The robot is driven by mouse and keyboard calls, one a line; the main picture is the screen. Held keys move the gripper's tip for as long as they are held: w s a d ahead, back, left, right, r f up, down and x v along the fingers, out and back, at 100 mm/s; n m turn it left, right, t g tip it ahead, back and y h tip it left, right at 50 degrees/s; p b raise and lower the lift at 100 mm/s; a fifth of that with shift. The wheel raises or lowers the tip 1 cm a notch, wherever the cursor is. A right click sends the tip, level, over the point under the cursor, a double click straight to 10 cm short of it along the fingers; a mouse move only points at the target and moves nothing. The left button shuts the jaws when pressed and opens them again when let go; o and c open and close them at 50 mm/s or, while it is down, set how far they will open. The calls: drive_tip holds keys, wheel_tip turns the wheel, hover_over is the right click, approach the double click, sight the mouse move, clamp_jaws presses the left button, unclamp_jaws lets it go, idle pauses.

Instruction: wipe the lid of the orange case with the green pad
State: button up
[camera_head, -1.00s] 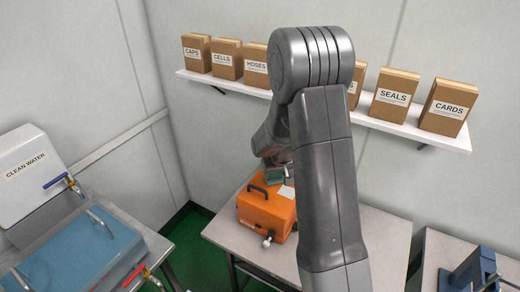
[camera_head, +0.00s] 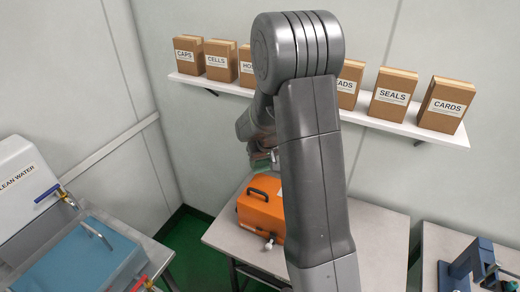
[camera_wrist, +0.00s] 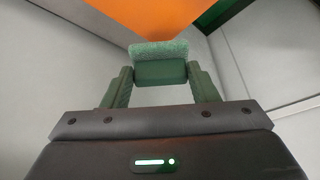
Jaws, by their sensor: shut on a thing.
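The orange case (camera_head: 262,212) stands on the grey table, with a dark handle (camera_head: 258,194) on its lid and a pale fitting low on its front. My arm hides its right side. My gripper (camera_wrist: 161,84) is shut on the green pad (camera_wrist: 160,52), which sits across the fingertips in the wrist view. Beyond the pad, the case's orange surface (camera_wrist: 155,14) fills the top middle. In the head view my gripper is small and partly hidden behind my arm, just above the far side of the case. The pad looks raised clear of the lid.
A shelf (camera_head: 225,86) with several labelled boxes runs along the wall behind. At left are a blue-topped basin (camera_head: 80,262) and a clean-water tank (camera_head: 25,190) with taps. A blue device (camera_head: 478,262) stands on the right table. Bare tabletop (camera_head: 380,235) shows right of my arm.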

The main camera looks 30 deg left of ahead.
drive_tip(key=shift+r+p, duration=0.7)
drive_tip(key=shift+r, duration=1.1)
